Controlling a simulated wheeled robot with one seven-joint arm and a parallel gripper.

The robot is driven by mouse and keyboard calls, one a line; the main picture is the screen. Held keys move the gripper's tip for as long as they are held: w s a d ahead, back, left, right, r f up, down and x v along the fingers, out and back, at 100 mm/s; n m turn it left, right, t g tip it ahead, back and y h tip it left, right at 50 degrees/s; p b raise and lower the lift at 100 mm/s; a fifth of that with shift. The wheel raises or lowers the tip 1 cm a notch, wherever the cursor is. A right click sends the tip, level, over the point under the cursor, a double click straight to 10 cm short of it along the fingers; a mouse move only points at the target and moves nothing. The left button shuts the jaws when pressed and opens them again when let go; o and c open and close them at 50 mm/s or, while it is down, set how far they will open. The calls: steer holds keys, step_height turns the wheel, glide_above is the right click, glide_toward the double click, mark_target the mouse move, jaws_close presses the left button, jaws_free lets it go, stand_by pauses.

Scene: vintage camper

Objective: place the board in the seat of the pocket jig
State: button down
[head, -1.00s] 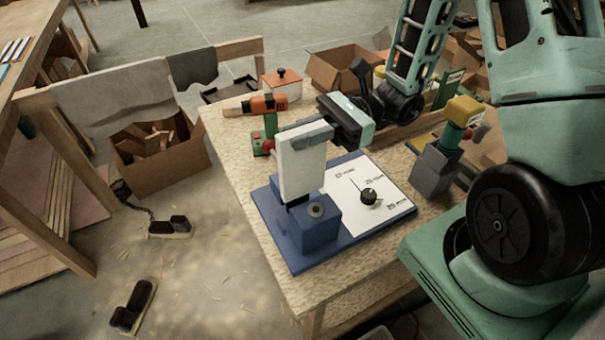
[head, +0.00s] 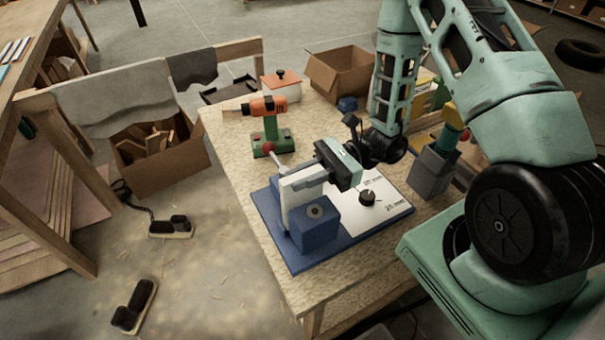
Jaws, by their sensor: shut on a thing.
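The pocket jig is a blue base (head: 345,245) with a blue block (head: 315,234) that has a round grey insert, and a white plate with lettering and a black knob (head: 367,198). A pale board (head: 300,187) stands upright behind the blue block, its lower part hidden by it. My gripper (head: 322,172) is shut on the board near its top, reaching in from the right. Whether the board's lower end rests on the seat is hidden. A lever with a red ball (head: 269,146) rises behind the board.
An orange and green drill (head: 270,125) stands behind the jig. A lidded pot (head: 281,84) and an open cardboard box (head: 340,72) are at the back. A grey block (head: 433,170) stands to the right. The tabletop's front left strip (head: 262,235) is clear.

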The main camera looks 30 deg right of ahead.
mark_target(322, 169)
steer(key=shift+f, duration=0.1)
steer(key=c, duration=1.3)
jaws_free()
steer(key=shift+d, duration=0.3)
steer(key=d+b, duration=0.3)
steer(key=d, duration=0.4)
